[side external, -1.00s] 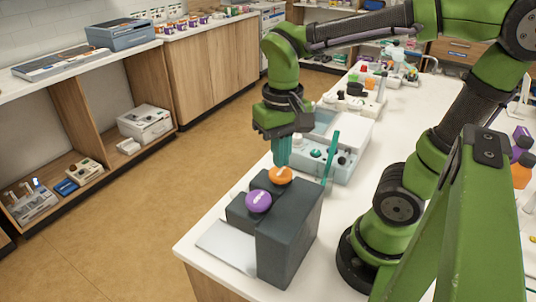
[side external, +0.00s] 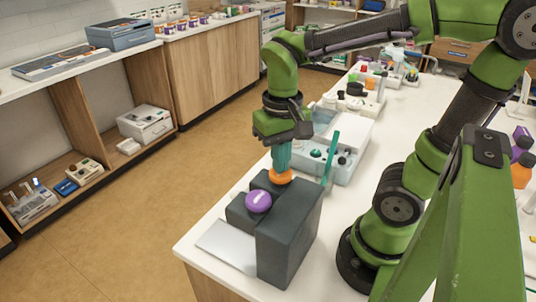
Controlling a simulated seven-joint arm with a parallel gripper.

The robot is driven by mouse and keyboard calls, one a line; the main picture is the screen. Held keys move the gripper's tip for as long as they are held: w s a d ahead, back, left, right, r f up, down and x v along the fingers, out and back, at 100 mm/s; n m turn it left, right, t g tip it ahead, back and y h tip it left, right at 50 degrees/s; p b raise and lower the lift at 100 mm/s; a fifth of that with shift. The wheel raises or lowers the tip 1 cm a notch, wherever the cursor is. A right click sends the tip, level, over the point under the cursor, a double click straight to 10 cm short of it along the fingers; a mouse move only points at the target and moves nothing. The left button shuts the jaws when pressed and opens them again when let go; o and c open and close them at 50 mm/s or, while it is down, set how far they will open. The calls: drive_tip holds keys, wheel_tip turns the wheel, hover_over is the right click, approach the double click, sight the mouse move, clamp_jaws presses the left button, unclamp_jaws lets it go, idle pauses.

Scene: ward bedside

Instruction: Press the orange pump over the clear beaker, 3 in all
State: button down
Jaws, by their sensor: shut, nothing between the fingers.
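The orange pump (side external: 281,177) is a round orange top on the dark grey dispenser block (side external: 289,233). A purple pump top (side external: 258,201) sits just in front of it on the same block. My gripper (side external: 281,167) is shut, pointing down, with its teal fingertips at the top of the orange pump. They look in contact with it and cover part of it. The clear beaker cannot be made out; the block may hide it.
A pale plate (side external: 228,246) lies at the block's left foot near the table edge. Behind the block stands a light blue-grey device (side external: 340,165) with knobs, and an upright teal strip (side external: 331,158) is beside it. White table surface is free right of the block.

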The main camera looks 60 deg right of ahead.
drive_tip(key=shift+f, duration=1)
drive_tip(key=shift+r, duration=1.65)
wheel_tip(320, 180, up, 6)
